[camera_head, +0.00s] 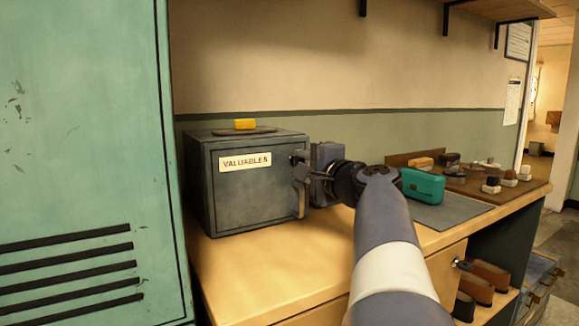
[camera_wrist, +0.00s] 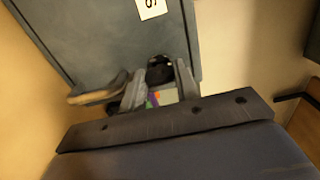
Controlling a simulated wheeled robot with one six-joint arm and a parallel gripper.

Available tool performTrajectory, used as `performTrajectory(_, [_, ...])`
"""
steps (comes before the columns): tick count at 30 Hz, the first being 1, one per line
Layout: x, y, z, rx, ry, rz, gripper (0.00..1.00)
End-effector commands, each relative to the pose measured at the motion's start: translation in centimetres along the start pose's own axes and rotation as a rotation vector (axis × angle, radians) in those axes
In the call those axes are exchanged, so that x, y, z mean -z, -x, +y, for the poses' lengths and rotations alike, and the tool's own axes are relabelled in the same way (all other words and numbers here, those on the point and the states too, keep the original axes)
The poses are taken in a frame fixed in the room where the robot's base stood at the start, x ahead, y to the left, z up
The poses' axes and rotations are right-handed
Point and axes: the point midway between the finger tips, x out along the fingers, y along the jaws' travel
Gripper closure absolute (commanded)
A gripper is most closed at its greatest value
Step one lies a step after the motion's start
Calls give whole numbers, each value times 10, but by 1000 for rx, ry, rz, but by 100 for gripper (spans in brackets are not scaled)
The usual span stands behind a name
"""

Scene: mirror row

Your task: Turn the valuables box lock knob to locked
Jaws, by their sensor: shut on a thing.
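The grey valuables box (camera_head: 240,190) stands on the wooden counter, with a "VALUABLES" label (camera_head: 245,161) on its front. My gripper (camera_head: 301,171) is at the right side of the box's front, next to the bar handle (camera_head: 301,203). In the wrist view my gripper (camera_wrist: 160,78) is shut on the dark, round lock knob (camera_wrist: 159,70), one finger on each side. The handle (camera_wrist: 95,94) shows to the left of the fingers there. The knob's mark is hidden, so I cannot tell its setting. A small coloured patch shows between the fingers.
A yellow block (camera_head: 245,124) lies on a dark flat piece on top of the box. A teal case (camera_head: 422,186) sits on a grey mat (camera_head: 450,212) to the right. Several small items stand behind on a brown tray. A green locker (camera_head: 85,150) is close on the left.

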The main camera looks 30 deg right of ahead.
Motion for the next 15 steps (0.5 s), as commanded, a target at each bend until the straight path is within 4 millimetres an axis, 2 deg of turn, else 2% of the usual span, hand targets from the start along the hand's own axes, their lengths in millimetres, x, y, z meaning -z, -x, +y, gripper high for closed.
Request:
performTrajectory(2, [0,0,1,-1,2,-1,93])
performTrajectory(3, [0,0,1,-1,1,-1,68])
performTrajectory(10, [0,0,0,-1,0,0,50])
performTrajectory(15, [0,0,0,0,0,0,48])
